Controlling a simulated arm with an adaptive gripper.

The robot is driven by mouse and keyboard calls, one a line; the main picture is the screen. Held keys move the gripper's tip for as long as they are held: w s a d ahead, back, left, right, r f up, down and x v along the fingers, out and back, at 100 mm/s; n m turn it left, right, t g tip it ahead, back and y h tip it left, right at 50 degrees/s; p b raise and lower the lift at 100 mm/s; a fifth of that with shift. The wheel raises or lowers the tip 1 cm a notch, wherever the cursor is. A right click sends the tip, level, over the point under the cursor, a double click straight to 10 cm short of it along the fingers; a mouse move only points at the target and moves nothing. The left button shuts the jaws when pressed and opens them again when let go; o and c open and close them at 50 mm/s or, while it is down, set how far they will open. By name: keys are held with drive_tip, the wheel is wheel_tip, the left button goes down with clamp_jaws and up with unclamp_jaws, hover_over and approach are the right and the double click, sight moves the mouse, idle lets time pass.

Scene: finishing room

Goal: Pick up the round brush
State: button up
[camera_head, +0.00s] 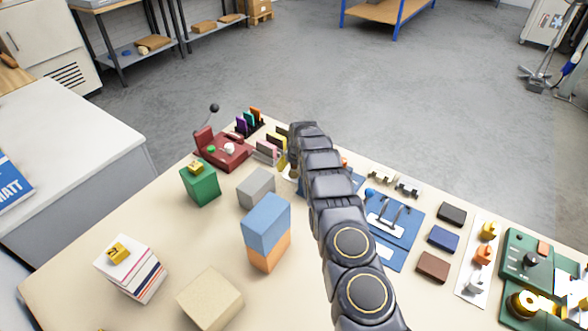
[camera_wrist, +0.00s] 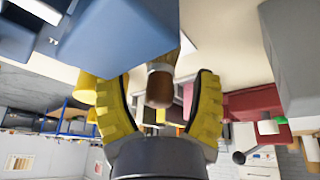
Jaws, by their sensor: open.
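The round brush (camera_wrist: 159,88) shows in the wrist view as a rounded brown end with a pale metal band behind it. It stands between the two yellow fingers of my gripper (camera_wrist: 163,98), with a visible gap to each finger. My gripper is open, and I see no contact with the brush. The rest of the brush is partly hidden. In the head view, my dark arm covers most of the gripper and the brush, so I cannot make the brush out clearly there.
Near my gripper stand a grey block (camera_head: 256,188), a blue block (camera_head: 266,222) on an orange one, and a dark red stand (camera_head: 222,150). A green block (camera_head: 200,185) is further left. Blue boards (camera_head: 396,215) and small blocks lie right of my arm.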

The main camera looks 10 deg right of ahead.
drive_tip(key=shift+f, duration=0.1)
clamp_jaws()
idle(0.3)
